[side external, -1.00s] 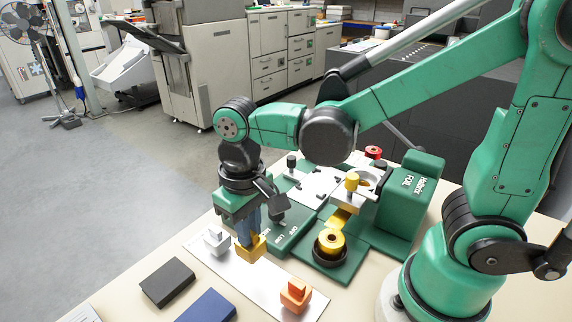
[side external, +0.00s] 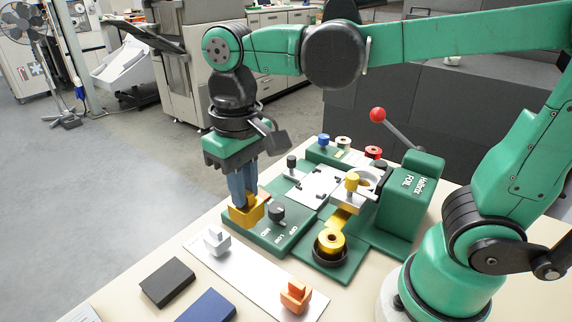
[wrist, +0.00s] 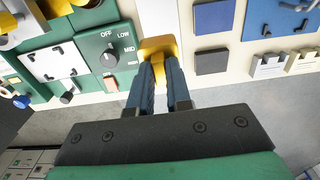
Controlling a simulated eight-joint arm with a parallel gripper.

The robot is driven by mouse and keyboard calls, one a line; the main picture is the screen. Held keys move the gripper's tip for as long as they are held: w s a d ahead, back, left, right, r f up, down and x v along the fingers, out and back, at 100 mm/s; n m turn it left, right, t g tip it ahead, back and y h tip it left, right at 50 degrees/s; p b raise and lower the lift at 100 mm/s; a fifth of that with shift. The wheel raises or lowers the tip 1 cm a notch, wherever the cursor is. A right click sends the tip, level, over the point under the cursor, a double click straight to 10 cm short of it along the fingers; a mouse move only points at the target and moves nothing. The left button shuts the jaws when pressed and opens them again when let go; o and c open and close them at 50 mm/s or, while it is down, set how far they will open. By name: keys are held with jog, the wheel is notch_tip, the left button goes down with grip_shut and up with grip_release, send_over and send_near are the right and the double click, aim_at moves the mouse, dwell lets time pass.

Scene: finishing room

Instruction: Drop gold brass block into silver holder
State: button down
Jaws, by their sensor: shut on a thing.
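The gold brass block (side external: 246,212) is held upright between the fingers of my gripper (side external: 242,200). In the wrist view, the gold block (wrist: 157,46) sits between the tips of my gripper (wrist: 163,62), beside the dial panel. A silver-grey holder-like part (side external: 368,177) with a round opening is on the machine, to the right of the gripper and next to a yellow knob. I cannot tell its inside.
A silver block (side external: 215,241) and a copper-orange block (side external: 296,295) stand on the strip. A black pad (side external: 168,282) and a blue pad (side external: 207,306) lie in front. A gold foil roll (side external: 330,242), a dial (side external: 277,212) and a red-balled lever (side external: 378,115) stick up from the machine.

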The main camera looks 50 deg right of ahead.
jog(key=r, duration=0.3)
jog(key=d+r, duration=0.1)
jog(key=r, duration=0.1)
jog(key=shift+w+r, duration=0.1)
jog(key=s+d+m, duration=0.3)
jog(key=d+m, duration=0.2)
jog(key=d, duration=0.7)
jog(key=s+d+m, duration=0.4)
jog(key=d, duration=0.8)
notch_tip(320, 180, down, 11)
jog(key=shift+d, duration=0.25)
jog(key=shift+s+f, duration=0.1)
jog(key=shift+f, duration=0.5)
jog(key=c, duration=1.1)
grip_release()
jog(key=shift+r, duration=0.1)
